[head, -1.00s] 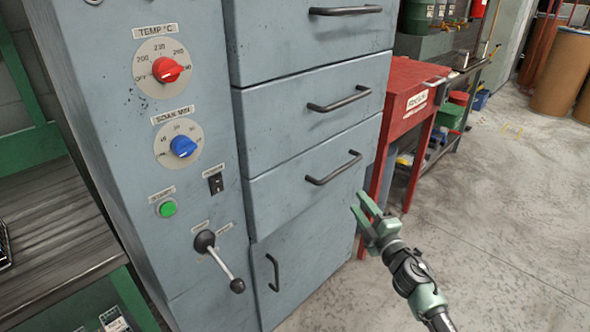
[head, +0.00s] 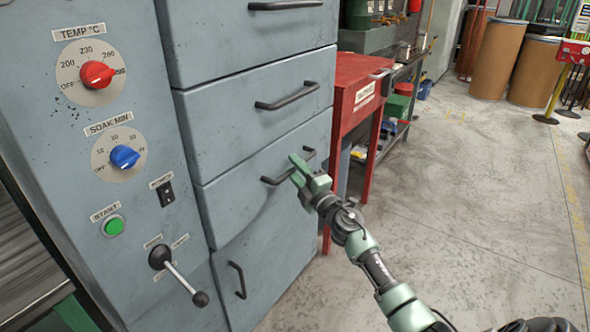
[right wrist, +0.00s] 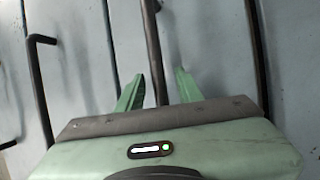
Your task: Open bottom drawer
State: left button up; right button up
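The grey cabinet has a stack of drawers with dark bar handles. The bottom drawer (head: 240,190) is the lowest of these, above a door with an upright handle, and it looks shut. My right gripper (head: 296,168) is at the bottom drawer's handle (head: 272,181) and hides part of it. In the right wrist view, the green fingers of the gripper (right wrist: 158,88) are apart, with a dark handle bar (right wrist: 152,45) between them. I see a gap on both sides of the bar. My left gripper is not in view.
The lower door handle (head: 238,280) and a lever (head: 185,275) with a black knob stick out below and left. A red table (head: 352,70) stands close to the cabinet's right side. The concrete floor (head: 470,190) at right is open.

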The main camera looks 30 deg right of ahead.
grip_shut()
jog(key=shift+f, duration=0.1)
dwell(1.2)
